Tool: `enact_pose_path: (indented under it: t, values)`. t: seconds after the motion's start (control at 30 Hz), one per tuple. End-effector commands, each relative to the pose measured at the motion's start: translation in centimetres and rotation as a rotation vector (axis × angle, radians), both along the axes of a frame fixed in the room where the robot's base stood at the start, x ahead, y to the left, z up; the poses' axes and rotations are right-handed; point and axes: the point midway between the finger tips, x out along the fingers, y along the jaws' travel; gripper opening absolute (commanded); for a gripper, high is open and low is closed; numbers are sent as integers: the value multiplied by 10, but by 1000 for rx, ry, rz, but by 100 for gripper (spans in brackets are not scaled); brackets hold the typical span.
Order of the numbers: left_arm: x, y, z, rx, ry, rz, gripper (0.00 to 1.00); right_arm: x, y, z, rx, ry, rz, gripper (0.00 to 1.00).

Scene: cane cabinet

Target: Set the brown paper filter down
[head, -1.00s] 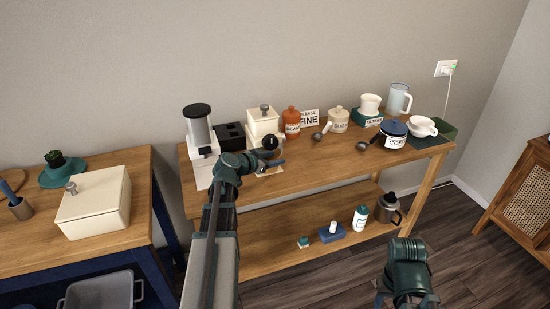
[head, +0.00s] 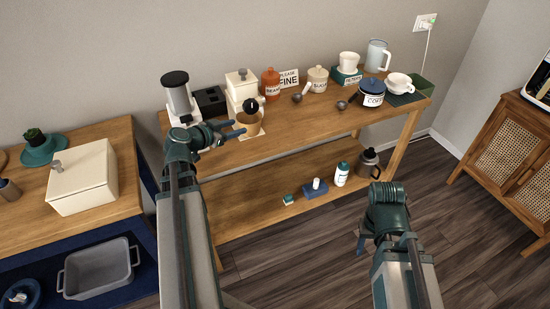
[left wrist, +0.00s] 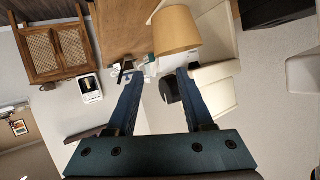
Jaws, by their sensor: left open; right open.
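The brown paper filter (head: 249,124) is a tan, cup-shaped piece at the front of the cream grinder (head: 241,89) on the wooden shelf table. It also shows in the left wrist view (left wrist: 176,30), beyond the fingertips. My left gripper (head: 238,130) is open with nothing between its blue fingers, just in front of the filter. A small gap seems to separate them, but contact is hard to judge. My right gripper (head: 361,242) is open and empty, low in front of the table; its fingers are partly hidden.
A white machine with a grey cylinder (head: 178,95) stands left of the grinder. An orange beans jar (head: 271,83), a sugar jar (head: 317,79) and a blue-lidded coffee pot (head: 371,92) stand to the right. The table's front strip (head: 310,122) is mostly clear.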

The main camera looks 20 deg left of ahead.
Motion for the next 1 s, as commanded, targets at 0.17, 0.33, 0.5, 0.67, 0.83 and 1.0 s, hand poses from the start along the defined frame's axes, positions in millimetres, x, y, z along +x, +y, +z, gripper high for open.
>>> enact_pose_path:
  t: [0.17,0.33,0.5,0.67,0.83,1.0]
  values:
    - [5,-21,-7,-17,37,-35,52,0,0,0,0,0,0,50]
    - [12,-119,-40,-85,247,-178,52,0,0,0,0,0,0,50]
    - [-11,-227,-83,-103,562,-280,52,0,0,0,0,0,0,50]
    - [-52,-300,-113,-40,843,-273,52,0,0,0,0,0,0,50]
    - [-98,-347,-131,96,1063,-168,52,0,0,0,0,0,0,50]
    - [-131,-369,-135,222,1160,-31,52,0,0,0,0,0,0,50]
